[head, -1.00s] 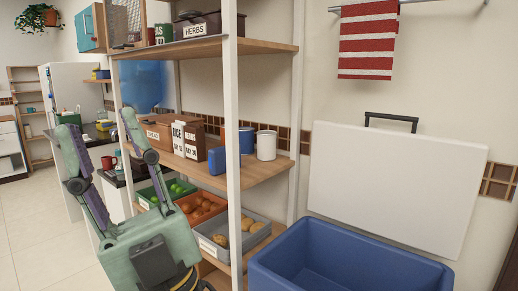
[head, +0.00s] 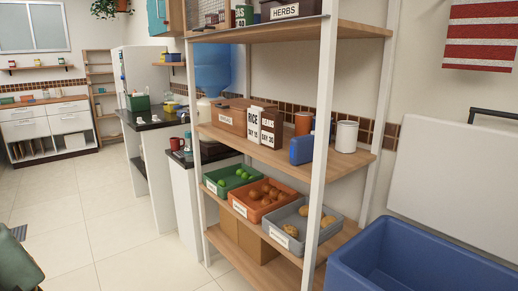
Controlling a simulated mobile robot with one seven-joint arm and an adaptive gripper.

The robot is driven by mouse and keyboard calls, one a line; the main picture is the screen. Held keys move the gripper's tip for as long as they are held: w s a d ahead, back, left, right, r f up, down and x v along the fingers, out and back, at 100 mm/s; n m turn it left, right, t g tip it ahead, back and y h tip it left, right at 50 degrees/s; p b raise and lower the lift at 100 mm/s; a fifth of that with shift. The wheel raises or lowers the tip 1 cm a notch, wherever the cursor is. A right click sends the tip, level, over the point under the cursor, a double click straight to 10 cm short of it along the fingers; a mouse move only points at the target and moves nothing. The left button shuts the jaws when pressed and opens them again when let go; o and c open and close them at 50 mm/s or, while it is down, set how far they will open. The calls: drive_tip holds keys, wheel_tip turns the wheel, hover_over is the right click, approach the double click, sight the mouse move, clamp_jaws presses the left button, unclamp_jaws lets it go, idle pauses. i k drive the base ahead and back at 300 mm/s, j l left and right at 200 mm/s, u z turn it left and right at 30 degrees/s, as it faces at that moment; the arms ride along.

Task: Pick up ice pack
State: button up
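A small blue block (head: 301,150) stands on the middle wooden shelf, in front of an orange-brown canister (head: 303,123) and left of a white canister (head: 346,137). It looks like the ice pack, but I see no label on it. Part of it sits close behind the white front post.
A blue open cooler bin (head: 420,268) stands at the lower right, with a white lid (head: 455,190) leaning on the wall. White posts (head: 322,150) frame the shelf. Produce trays (head: 262,198) fill the shelf below. Floor (head: 100,225) on the left is clear.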

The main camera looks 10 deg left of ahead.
sight(301, 147)
drive_tip(key=z, duration=0.25)
drive_tip(key=i+j+z, duration=0.1)
drive_tip(key=j+z, duration=0.2)
drive_tip(key=i+j+z, duration=0.1)
drive_tip(key=j+z, duration=0.5)
drive_tip(key=i+j+z, duration=0.1)
drive_tip(key=j, duration=0.5)
drive_tip(key=i+j, duration=0.1)
drive_tip(key=j, duration=0.55)
drive_tip(key=i+j, duration=0.25)
drive_tip(key=i, duration=0.25)
drive_tip(key=l+z, duration=0.05)
